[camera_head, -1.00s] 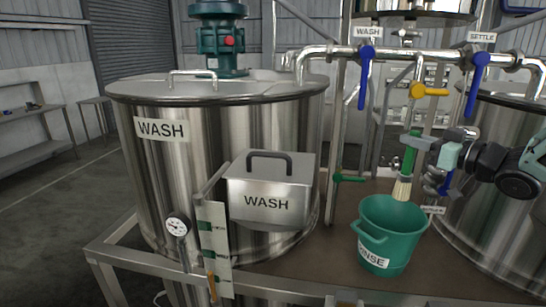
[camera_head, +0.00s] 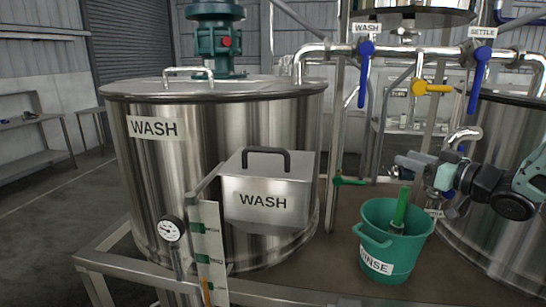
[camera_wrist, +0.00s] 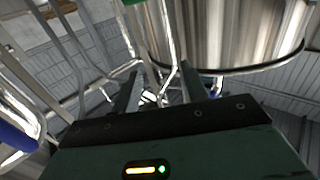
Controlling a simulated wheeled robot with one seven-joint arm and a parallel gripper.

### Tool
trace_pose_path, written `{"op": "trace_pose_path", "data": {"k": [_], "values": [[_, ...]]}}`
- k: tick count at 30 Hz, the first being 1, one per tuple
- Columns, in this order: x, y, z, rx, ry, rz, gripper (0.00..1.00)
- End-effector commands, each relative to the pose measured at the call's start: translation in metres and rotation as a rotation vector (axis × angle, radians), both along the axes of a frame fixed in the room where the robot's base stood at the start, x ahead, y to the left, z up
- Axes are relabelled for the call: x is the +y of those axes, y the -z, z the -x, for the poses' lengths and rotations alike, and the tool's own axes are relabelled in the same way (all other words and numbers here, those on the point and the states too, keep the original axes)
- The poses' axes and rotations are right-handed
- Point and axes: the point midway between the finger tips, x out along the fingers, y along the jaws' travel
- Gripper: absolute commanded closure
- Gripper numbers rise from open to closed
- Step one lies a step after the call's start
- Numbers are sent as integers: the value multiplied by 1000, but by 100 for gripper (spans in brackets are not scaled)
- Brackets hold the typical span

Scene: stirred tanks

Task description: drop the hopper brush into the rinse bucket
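The hopper brush stands in the rinse bucket, its green handle (camera_head: 400,208) sticking up above the rim and leaning slightly. Its bristles are hidden by the bucket wall. The green rinse bucket (camera_head: 377,261), marked RINSE, stands upright on the brown deck. My gripper (camera_head: 408,163) is above the bucket, clear of the handle. In the wrist view its two fingers (camera_wrist: 160,92) are spread apart with nothing held between them.
The steel wash tank (camera_head: 190,130) and the WASH hopper box (camera_head: 264,202) stand to the left. Pipes with blue valve handles (camera_head: 366,72) and a yellow one (camera_head: 432,87) run above. Another steel tank (camera_head: 490,225) is close on the right.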

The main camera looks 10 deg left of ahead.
Motion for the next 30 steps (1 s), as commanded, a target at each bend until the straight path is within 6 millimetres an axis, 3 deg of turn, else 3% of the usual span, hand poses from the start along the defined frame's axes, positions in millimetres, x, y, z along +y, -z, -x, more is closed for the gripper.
{"op": "trace_pose_path", "data": {"k": [10,24,30], "values": [[0,-7,0,-2,-1,-1,57],[0,-85,0,-4,0,1,57],[0,-99,0,-1,0,-1,57]]}}
